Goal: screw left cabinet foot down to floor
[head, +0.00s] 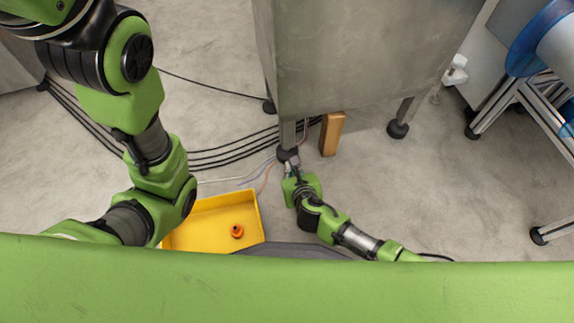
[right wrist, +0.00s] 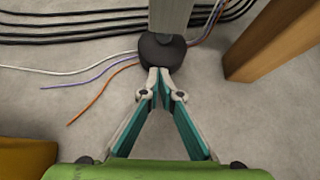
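The grey metal cabinet (head: 365,60) stands on legs with round dark feet. Its near left foot (head: 287,155) is at the bottom of the front left leg, and it also shows in the right wrist view (right wrist: 160,52). Whether this foot touches the floor I cannot tell. My right gripper (head: 291,168) is low in front of this foot. In the right wrist view its teal-lined fingers (right wrist: 159,78) converge with their tips together at the foot's near edge; the foot is not between them. My left arm is at the left, its gripper out of view.
A wooden block (head: 332,134) stands right of the foot. Black cables (head: 215,158) and thin coloured wires run on the floor behind and left. A yellow tray (head: 218,206) with an orange part (head: 237,231) lies at near left. The floor right of my right arm is clear.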

